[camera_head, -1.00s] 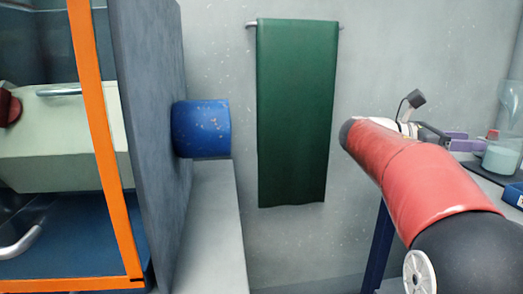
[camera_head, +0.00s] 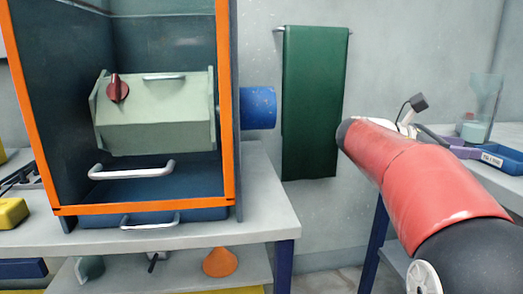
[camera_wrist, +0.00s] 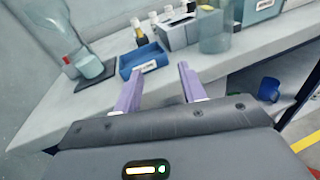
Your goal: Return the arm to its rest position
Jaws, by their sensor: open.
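My arm (camera_head: 425,180), with a red link and a black joint, reaches in from the right side of the head view. My gripper (camera_wrist: 158,90) shows in the wrist view with its two purple fingers apart and nothing between them. In the head view the purple gripper (camera_head: 462,150) is small and partly hidden behind my arm. In the wrist view the fingers point toward a grey bench (camera_wrist: 110,110) with a blue labelled tray (camera_wrist: 143,62) on it. I cannot tell how high the fingers are above the bench.
An orange-edged cabinet (camera_head: 228,110) holding a pale green drum (camera_head: 160,125) stands on a left bench (camera_head: 262,215). A green cloth (camera_head: 312,110) hangs on the wall. Bottles and a glass jar (camera_wrist: 215,32) crowd the right bench. A blue cup (camera_wrist: 269,89) is lower right.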

